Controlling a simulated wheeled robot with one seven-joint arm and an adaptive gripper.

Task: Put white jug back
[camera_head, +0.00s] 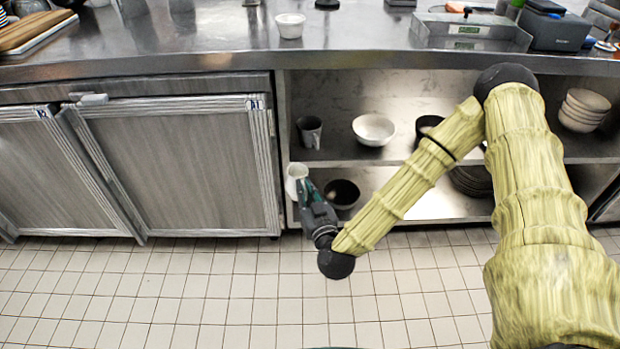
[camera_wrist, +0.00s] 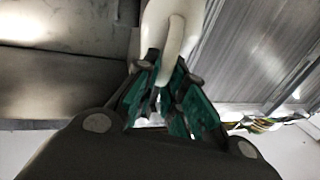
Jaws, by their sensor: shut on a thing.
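The white jug (camera_head: 294,178) is at the left front of the open shelving under the counter, near the lower shelf (camera_head: 410,200). My gripper (camera_head: 305,190) is shut on it. In the wrist view the jug (camera_wrist: 165,25) shows its handle between the green finger pads of my gripper (camera_wrist: 165,95). The jug looks roughly upright in the head view. I cannot tell whether its base touches the lower shelf.
A black bowl (camera_head: 342,194) stands close right of the jug on the lower shelf. The upper shelf holds a dark cup (camera_head: 310,131) and a white bowl (camera_head: 374,129). Closed cabinet doors (camera_head: 180,155) are at left. A small white bowl (camera_head: 290,25) is on the counter.

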